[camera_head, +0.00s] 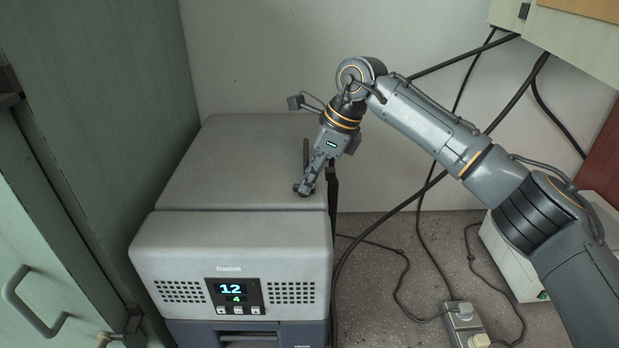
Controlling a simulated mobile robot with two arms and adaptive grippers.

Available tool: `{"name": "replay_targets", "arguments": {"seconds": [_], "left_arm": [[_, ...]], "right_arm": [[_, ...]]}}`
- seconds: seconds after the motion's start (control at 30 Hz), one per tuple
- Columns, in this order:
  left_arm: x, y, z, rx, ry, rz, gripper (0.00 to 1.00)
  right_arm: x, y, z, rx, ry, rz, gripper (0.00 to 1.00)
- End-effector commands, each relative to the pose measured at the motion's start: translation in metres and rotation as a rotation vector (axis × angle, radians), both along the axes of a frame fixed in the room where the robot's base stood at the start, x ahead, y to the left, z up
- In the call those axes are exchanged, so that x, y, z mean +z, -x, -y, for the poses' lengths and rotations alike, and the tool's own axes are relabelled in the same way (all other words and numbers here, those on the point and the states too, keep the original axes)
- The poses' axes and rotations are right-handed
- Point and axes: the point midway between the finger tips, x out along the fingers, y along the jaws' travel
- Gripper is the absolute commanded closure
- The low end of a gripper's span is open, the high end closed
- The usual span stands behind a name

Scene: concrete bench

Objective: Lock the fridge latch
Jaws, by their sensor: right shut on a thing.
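The fridge (190,240) is a grey portable box with a flat lid (240,150) that lies closed as far as I can see. Its front carries a lit display (233,292) reading 12 and 4, between two vent grilles. My right gripper (303,189) points down at the right side of the lid top. It is shut on a small dark part there, which may be the latch; the fingers hide most of it. My left gripper is not in view.
A green cabinet with a handle (22,295) stands close on the left. Black cables hang and run over the speckled floor to a power strip (464,322) on the right. A pale box (510,255) stands further right. Some floor right of the fridge is free.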

Motion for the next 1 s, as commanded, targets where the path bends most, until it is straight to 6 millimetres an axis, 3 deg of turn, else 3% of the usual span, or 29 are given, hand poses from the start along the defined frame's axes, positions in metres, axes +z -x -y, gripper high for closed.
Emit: {"name": "replay_targets", "arguments": {"seconds": [0.3, 0.87, 0.9, 1.0], "left_arm": [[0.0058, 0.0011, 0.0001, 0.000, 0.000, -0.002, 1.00], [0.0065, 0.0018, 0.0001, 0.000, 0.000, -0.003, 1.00], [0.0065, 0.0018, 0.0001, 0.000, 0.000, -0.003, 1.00], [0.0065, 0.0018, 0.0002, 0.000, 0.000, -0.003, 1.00]], "right_arm": [[0.0007, -0.0015, -0.0004, 0.142, 0.000, 0.000, 1.00], [-0.0001, -0.0019, 0.0000, 0.178, 0.001, 0.002, 1.00], [-0.0001, -0.0018, -0.0001, 0.178, 0.001, 0.002, 0.87], [-0.0001, -0.0018, -0.0001, 0.177, 0.001, 0.002, 0.67]]}}
